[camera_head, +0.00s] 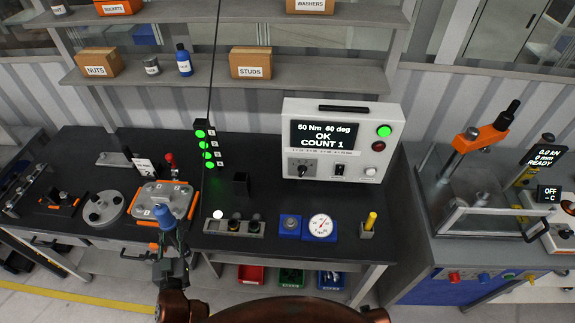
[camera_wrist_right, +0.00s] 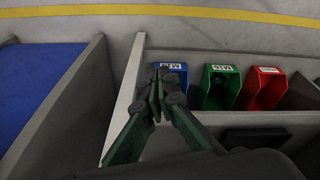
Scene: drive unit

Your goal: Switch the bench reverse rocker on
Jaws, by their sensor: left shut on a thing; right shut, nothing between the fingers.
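The controller box (camera_head: 340,140) stands at the back right of the bench, its screen reading "50 Nm 60 deg OK COUNT 1". A small black rocker (camera_head: 340,170) is on its front between a knob (camera_head: 302,171) and a white button; which way it is tipped is too small to tell. My left gripper (camera_head: 168,252) is at the bench's front edge, far left of the box, shut on a blue-topped tool (camera_head: 164,214) held upright before the grey cover. My right gripper (camera_wrist_right: 158,98) shows only in the right wrist view, shut and empty, above the bins under the bench.
A grey cover plate (camera_head: 177,198) with orange clamps lies behind the blue tool. A switch strip (camera_head: 234,227), a dial gauge (camera_head: 320,226) and a yellow-handled item (camera_head: 370,222) line the bench front. A press (camera_head: 475,160) stands right. A thin cable hangs above the bench.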

